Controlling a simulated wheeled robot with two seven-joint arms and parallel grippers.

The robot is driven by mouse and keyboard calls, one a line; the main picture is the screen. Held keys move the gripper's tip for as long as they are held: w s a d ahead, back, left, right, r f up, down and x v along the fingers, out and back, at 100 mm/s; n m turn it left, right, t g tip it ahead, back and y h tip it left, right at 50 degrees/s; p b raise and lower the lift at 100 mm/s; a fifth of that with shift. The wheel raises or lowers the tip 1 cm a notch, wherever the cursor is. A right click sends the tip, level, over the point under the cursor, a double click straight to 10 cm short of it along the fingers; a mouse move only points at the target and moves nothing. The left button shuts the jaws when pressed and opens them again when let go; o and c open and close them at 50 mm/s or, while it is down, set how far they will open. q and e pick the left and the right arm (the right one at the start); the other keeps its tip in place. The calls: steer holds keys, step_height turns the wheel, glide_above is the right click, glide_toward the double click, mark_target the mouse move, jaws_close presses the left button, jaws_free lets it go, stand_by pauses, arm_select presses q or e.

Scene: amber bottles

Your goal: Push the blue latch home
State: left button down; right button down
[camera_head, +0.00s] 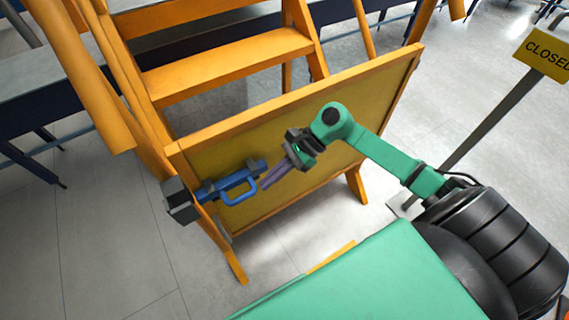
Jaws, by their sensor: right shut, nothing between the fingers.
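The blue latch (236,188) is a bar with a loop handle, mounted on the left part of a yellow-orange gate panel (361,101). Its left end reaches toward a dark grey block (180,201) at the post; whether the bar sits inside the block is not clear. My right gripper (266,184) is shut and empty, with its purple-grey fingers pointing left and down. The fingertips are close to the right end of the latch handle; I cannot tell whether they touch. My left gripper is out of view.
Orange steps (228,64) rise behind the panel. A yellow CLOSED sign (545,54) stands on a post at the right. Dark blue tables (62,112) stand at the back left. The grey floor (105,235) at the front left is clear.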

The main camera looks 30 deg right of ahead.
mark_target(243, 197)
steer(key=shift+a, duration=0.2)
steer(key=a+b, duration=0.2)
steer(key=a, duration=0.1)
steer(key=a+b, duration=0.1)
steer(key=a, duration=0.1)
steer(key=shift+s+a+f+b, duration=0.15)
steer(key=shift+s+a+b, duration=0.1)
steer(key=shift+b, duration=0.1)
steer(key=shift+d, duration=0.15)
